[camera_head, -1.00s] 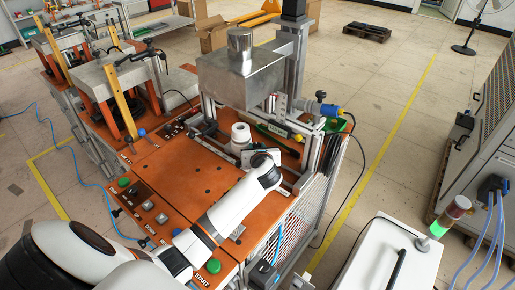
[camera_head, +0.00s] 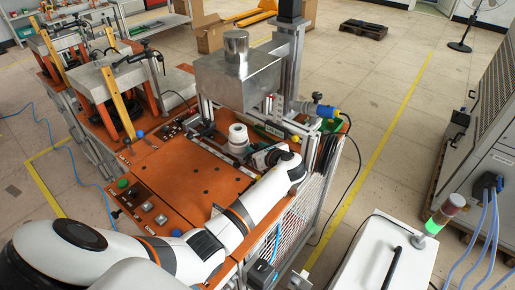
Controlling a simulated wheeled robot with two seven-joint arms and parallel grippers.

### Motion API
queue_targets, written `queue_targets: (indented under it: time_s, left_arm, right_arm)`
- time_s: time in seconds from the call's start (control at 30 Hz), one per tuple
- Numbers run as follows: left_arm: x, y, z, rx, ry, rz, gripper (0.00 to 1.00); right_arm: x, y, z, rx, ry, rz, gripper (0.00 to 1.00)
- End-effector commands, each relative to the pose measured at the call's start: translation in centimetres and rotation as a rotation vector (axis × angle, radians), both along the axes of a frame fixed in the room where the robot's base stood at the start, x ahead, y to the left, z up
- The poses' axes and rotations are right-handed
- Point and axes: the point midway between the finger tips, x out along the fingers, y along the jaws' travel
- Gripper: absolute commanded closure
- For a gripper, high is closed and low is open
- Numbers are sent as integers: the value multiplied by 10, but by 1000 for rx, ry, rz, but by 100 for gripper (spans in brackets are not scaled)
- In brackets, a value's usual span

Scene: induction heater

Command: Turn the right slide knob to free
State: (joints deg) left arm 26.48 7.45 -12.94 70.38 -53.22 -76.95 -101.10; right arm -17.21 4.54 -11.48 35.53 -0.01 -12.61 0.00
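An orange workstation table (camera_head: 178,167) holds a control panel (camera_head: 143,194) on its left side, with small dark knobs, grey buttons and a green button (camera_head: 123,183). The parts are too small for me to tell which one is the right slide knob. My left arm crosses the front of the table from the lower left. My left gripper (camera_head: 264,156) is at the table's right side, just right of a white cylinder (camera_head: 238,137). Its fingers are small and partly hidden by the wrist, so I cannot tell whether they are open. My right gripper is not in view.
A metal box (camera_head: 238,83) on a post stands over the back of the table. A wire-mesh guard (camera_head: 292,205) covers the right side. A white cabinet (camera_head: 372,258) and a signal lamp (camera_head: 444,212) are at the lower right. The middle of the tabletop is clear.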

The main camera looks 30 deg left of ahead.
Motion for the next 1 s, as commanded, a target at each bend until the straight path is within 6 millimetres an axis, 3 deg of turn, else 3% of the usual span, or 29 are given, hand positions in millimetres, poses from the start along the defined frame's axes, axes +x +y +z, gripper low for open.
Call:
queue_targets:
  time_s: [0.43, 1.0]
  left_arm:
    - [-2, -7, 2, -1, -2, -2, 52]
    - [-44, -92, 41, -2, -1, -4, 52]
  right_arm:
    - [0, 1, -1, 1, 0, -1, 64]
    - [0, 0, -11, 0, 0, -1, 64]
